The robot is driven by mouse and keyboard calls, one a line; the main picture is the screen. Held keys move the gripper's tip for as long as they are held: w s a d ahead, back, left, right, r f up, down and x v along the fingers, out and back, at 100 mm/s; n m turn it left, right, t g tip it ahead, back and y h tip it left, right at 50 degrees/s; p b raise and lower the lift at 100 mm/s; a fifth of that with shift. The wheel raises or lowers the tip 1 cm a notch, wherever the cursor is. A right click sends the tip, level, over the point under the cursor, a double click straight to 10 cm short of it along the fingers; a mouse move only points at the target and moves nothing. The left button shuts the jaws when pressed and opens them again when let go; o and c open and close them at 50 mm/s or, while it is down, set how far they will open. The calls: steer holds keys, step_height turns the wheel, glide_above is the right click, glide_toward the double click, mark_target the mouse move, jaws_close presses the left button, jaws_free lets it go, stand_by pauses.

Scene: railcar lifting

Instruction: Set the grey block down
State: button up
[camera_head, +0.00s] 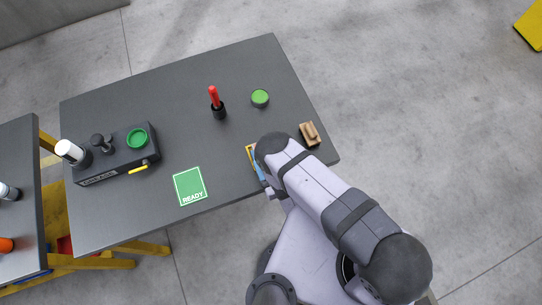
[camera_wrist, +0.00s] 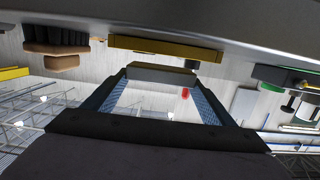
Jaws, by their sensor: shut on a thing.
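In the wrist view, which looks upside down, my gripper (camera_wrist: 161,82) is shut on the grey block (camera_wrist: 160,74), a dark grey bar spanning the fingertips. A yellow-edged piece (camera_wrist: 165,48) on the table lies just beyond the block. I cannot tell whether the block touches it. In the head view, my arm hides the block and most of my gripper. The yellow edge (camera_head: 249,153) shows beside the arm, near the table's front edge.
The grey table (camera_head: 170,100) holds a wooden brush (camera_head: 310,134) at right, a green round tin (camera_head: 260,98), a red-topped marker in a black holder (camera_head: 217,103), a green READY mat (camera_head: 190,187) and a dark box (camera_head: 115,160) with a green disc. The table's back is clear.

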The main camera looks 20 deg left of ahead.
steer(key=shift+f+b, duration=0.75)
steer(key=shift+f, duration=0.45)
steer(key=shift+f, duration=0.2)
steer(key=o, duration=1.3)
steer(key=shift+r, duration=0.15)
